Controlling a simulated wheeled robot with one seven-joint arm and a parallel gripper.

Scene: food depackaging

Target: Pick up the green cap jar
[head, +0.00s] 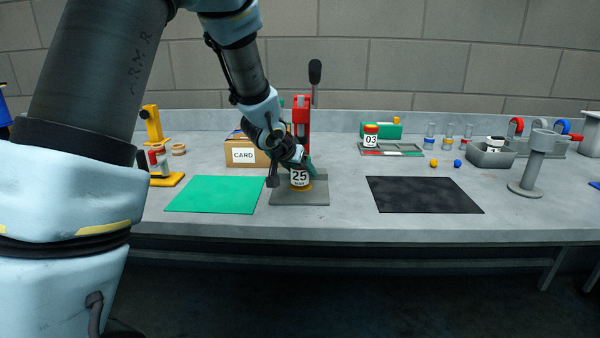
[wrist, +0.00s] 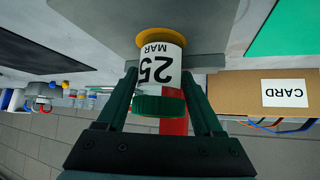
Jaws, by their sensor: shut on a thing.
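The green cap jar (head: 299,177) has a white label reading 25 and stands upright at the grey plate in the head view. In the wrist view the jar (wrist: 158,65) appears upside down, with the words 25 MAR and its green cap (wrist: 159,105) nearest the camera. A yellow ring (wrist: 158,41) is at its base, over the grey plate (head: 285,198). My gripper (head: 304,165) is shut on the jar, with one dark green finger on each side. The gripper (wrist: 159,80) also shows in the wrist view. In the head view the gripper hides the cap.
A red press (head: 301,112) with a black-knobbed lever stands close behind the jar. A CARD box (head: 243,152) is behind left. A green mat (head: 215,195) lies left and a black mat (head: 424,194) right. Another jar marked 03 (head: 370,140) stands farther back.

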